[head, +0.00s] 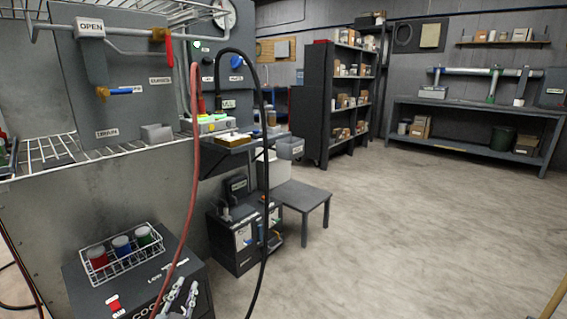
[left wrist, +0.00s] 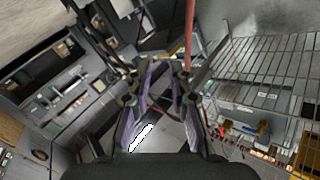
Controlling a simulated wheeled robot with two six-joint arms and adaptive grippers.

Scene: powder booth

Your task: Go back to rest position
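My left gripper (head: 181,297) shows at the bottom of the head view, in front of the black box with the wire basket. In the left wrist view its two fingers (left wrist: 165,72) stand apart with an empty gap between them, so it is open and holds nothing. My right gripper is in neither view.
A red hose (head: 194,150) and a black hose (head: 264,130) hang close by the left gripper. A wire basket (head: 125,258) holds red, blue and green jars. A wire rack (head: 60,150) is at left; a small stool (head: 300,194) stands ahead.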

